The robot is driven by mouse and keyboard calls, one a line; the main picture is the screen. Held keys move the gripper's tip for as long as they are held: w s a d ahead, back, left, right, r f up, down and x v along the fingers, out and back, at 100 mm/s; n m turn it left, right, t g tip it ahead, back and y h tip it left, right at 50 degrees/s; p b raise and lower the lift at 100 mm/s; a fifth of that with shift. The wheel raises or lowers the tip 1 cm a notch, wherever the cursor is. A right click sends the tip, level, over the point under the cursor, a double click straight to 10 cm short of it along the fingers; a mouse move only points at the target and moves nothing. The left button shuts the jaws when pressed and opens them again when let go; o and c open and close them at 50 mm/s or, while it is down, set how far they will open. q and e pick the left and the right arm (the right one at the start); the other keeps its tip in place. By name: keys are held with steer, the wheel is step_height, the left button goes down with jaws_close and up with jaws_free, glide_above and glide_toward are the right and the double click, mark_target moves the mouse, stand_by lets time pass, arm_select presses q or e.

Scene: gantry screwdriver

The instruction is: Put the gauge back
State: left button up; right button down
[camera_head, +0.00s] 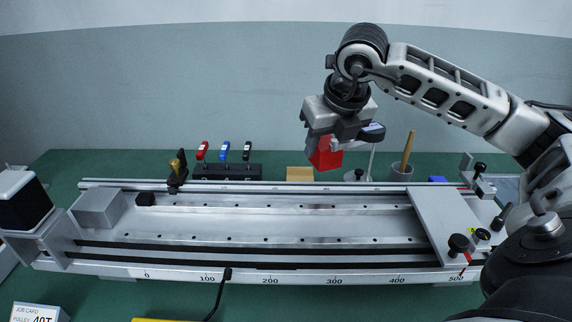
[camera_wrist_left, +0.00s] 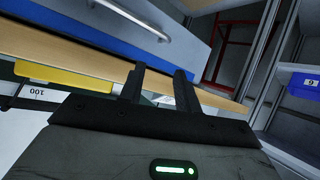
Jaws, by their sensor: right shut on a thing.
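My right gripper (camera_head: 328,136) is in the air above the back of the gantry, pointing down. It is shut on a red block (camera_head: 326,155), which I take to be the gauge. The gripper hides the block's upper part, and the block hangs clear of the bench. In the left wrist view my left gripper (camera_wrist_left: 160,70) has its two dark fingers apart with nothing seen between them. My left gripper does not show in the head view.
The long gantry rail (camera_head: 270,275) with a numbered scale fills the bench's middle. Behind it stand a rack (camera_head: 228,171) of coloured-handled tools, a tan block (camera_head: 299,174) and a wooden handle (camera_head: 408,150). A plate (camera_head: 445,220) crosses the right end. A job card (camera_head: 38,312) is front left.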

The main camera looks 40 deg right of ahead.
steer(key=w+d+f, duration=0.1)
steer(key=w+f, duration=0.1)
steer(key=w, duration=0.2)
steer(key=w+d+f+p, duration=0.1)
steer(key=w+d+f, duration=0.1)
steer(key=w+f, duration=0.1)
steer(key=w+d+f, duration=0.2)
steer(key=w+f, duration=0.1)
steer(key=w, duration=0.1)
steer(key=shift+w+d+f+p, duration=0.15)
steer(key=shift+w+f+p, duration=0.05)
steer(key=shift+w+p, duration=0.15)
steer(key=shift+w+d+f, duration=0.2)
steer(key=shift+w+f, duration=0.3)
steer(key=shift+f, duration=1.65)
steer(key=c, duration=0.8)
jaws_free()
steer(key=shift+f, duration=0.15)
steer(key=shift+o, duration=0.2)
